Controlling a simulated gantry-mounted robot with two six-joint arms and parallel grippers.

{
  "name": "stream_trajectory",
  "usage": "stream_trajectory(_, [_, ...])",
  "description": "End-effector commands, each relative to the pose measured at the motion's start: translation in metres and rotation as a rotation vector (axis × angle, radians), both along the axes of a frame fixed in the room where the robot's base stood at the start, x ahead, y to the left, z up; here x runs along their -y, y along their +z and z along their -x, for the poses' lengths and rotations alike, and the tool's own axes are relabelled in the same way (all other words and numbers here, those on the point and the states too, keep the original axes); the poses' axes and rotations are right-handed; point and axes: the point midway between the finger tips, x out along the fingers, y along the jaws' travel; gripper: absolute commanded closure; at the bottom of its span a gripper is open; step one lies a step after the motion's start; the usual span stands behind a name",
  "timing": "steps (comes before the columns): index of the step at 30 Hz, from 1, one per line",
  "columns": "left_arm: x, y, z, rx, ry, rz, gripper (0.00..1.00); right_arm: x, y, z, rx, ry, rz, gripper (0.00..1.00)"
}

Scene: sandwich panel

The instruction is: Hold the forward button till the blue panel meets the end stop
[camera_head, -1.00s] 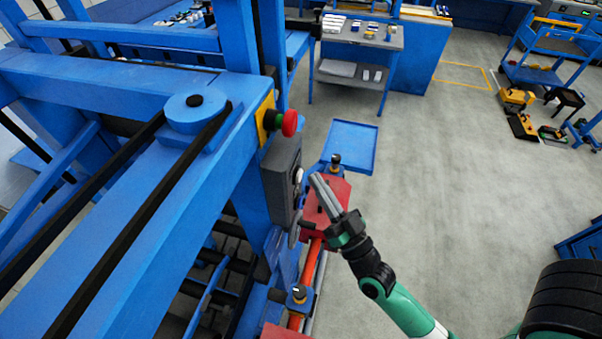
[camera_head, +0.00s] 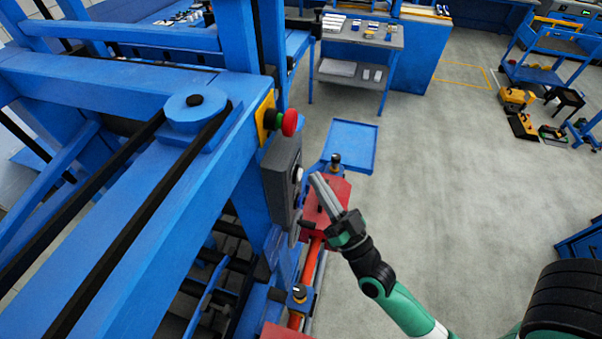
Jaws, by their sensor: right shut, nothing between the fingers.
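A dark grey control box (camera_head: 281,178) is fixed to the side of the blue machine frame. A small pale button (camera_head: 299,175) shows on its right-hand face; I cannot tell which button is the forward one. My right gripper (camera_head: 316,178) is shut and empty, its fingertips close to the box's button face. I cannot tell whether the tips touch a button. A blue panel and an end stop cannot be made out. My left gripper is not in view.
A red emergency stop knob (camera_head: 289,123) on a yellow plate sits above the box. Red blocks and an orange rail (camera_head: 309,268) lie below my gripper. A blue tray (camera_head: 349,146) and a grey bench (camera_head: 362,37) stand beyond.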

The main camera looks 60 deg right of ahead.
Motion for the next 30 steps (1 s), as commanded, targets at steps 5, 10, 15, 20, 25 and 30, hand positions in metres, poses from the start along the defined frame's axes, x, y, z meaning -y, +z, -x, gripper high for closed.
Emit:
stream_trajectory(5, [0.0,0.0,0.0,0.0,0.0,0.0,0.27,0.0,0.0,0.0,0.0,0.0,0.0,1.0])
stream_trajectory(10, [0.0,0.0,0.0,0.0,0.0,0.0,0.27,0.0,0.0,0.0,0.0,0.0,0.0,1.0])
stream_trajectory(15, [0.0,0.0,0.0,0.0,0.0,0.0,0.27,0.0,0.0,0.0,0.0,0.0,0.0,1.0])
stream_trajectory(20, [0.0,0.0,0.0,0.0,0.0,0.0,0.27,0.0,0.0,0.0,0.0,0.0,0.0,1.0])
stream_trajectory(25, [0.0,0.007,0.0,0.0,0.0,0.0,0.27,-0.001,0.002,-0.004,0.0,0.001,0.0,1.0])
stream_trajectory(30, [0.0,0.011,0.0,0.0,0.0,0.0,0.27,-0.002,0.001,-0.009,0.0,0.0,0.0,1.0])
